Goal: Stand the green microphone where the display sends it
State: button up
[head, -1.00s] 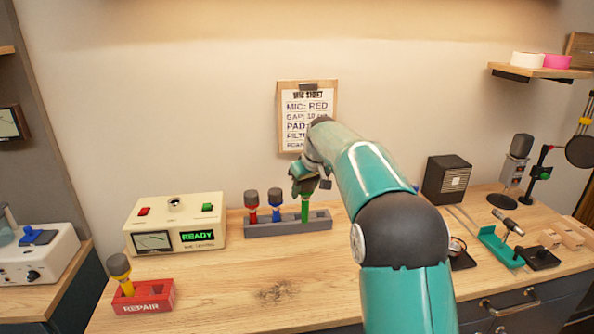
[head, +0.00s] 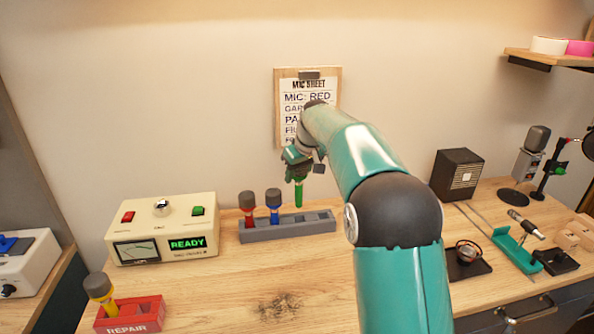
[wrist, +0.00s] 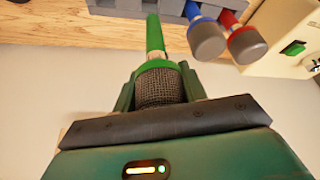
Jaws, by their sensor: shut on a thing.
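The green microphone (head: 298,194) is held upright in my gripper (head: 299,160), its handle hanging just above the right part of the grey rack (head: 287,232). In the wrist view my gripper (wrist: 158,90) is shut around the microphone's dark mesh head (wrist: 160,88), with the green handle (wrist: 154,35) pointing away. A red microphone (head: 247,208) and a blue microphone (head: 273,205) stand in the rack's left slots. The box with the display (head: 187,244) reads READY in green, and has a red and a green button.
A red REPAIR holder (head: 130,318) with a yellow microphone (head: 101,292) stands at the front left. A mic sheet (head: 292,95) on the wall reads MIC: RED. A black speaker (head: 457,175) and a teal stand (head: 515,247) are at right. The front middle of the bench is clear.

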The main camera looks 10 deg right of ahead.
aim_at(298, 196)
jog(key=shift+s+f, duration=0.2)
jog(key=shift+f, duration=1)
jog(key=shift+w+f, duration=0.1)
jog(key=shift+f, duration=2.65)
jog(key=o, duration=1.3)
jog(key=shift+o, duration=0.2)
jog(key=v, duration=1.4)
jog(key=shift+d+f, duration=0.1)
